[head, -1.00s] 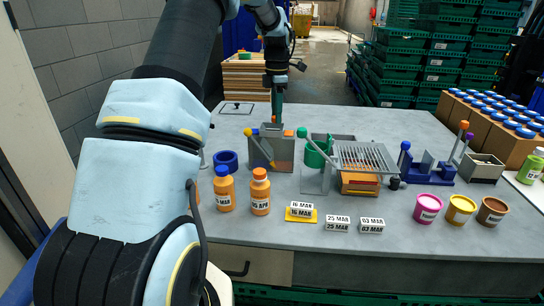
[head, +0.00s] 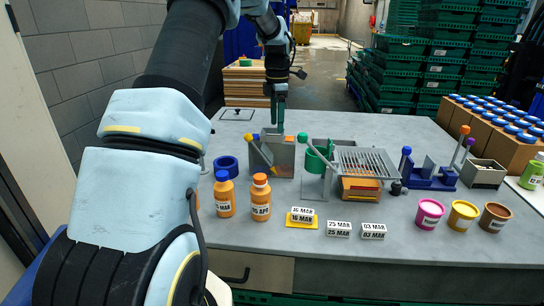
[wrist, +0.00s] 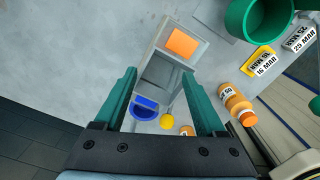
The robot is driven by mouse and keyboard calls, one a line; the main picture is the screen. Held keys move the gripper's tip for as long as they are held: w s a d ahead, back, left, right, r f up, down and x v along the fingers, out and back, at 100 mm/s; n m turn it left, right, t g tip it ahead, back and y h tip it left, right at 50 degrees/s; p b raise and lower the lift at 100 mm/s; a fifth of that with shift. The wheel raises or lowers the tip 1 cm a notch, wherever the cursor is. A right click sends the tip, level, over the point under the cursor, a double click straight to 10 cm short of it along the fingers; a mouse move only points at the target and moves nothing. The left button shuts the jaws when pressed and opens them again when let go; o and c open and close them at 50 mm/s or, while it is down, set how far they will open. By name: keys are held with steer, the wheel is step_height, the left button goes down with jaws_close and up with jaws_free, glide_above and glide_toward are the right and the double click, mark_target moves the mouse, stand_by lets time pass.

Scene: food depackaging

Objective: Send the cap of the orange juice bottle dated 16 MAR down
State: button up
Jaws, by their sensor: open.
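Two orange juice bottles stand near the table's front left: one with a blue cap (head: 224,195), one with an orange cap (head: 261,199). A yellow card (head: 302,217) reads 16 MAR. My gripper (head: 277,122) is open above a grey open-topped box (head: 284,156) behind the bottles. In the wrist view the empty fingers (wrist: 159,74) stand apart over this box (wrist: 156,73), which has an orange patch (wrist: 183,43) at one end. I cannot tell whether that patch is loose. A yellow ball (wrist: 166,122) shows beside the box.
White date blocks (head: 339,229) lie in front. Several colored tubs (head: 429,214) stand at right.

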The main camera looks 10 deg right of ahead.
step_height(320, 180, up, 11)
steer(key=b, duration=0.2)
steer(key=shift+f+b, duration=0.15)
steer(key=shift+b, duration=0.15)
